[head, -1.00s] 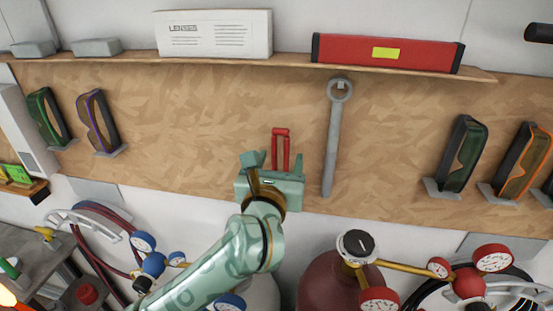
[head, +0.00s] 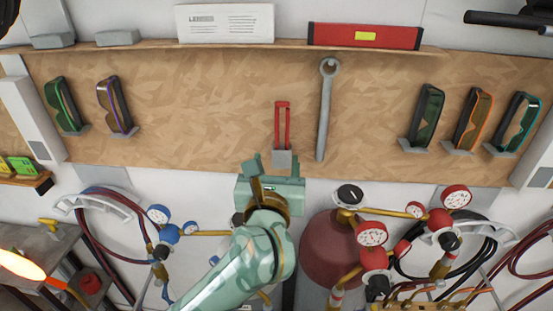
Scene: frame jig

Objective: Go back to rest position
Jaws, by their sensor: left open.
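My left gripper (head: 277,163) is in the lower middle of the head view, at the end of a pale green arm that rises from below. Its two fingers stand apart with nothing seen between them. A red-handled tool (head: 283,122) hangs on the wooden board (head: 200,98) just above and behind the gripper, in a small grey holder (head: 282,158). I cannot tell from this view whether the fingers touch the holder. My right gripper does not show.
A grey wrench (head: 325,110) and several goggles, such as the orange pair (head: 472,117), hang on the board. A shelf above holds a red case (head: 364,36) and a white box (head: 225,23). Below stand a dark red cylinder (head: 325,248), gauges and hoses (head: 92,235).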

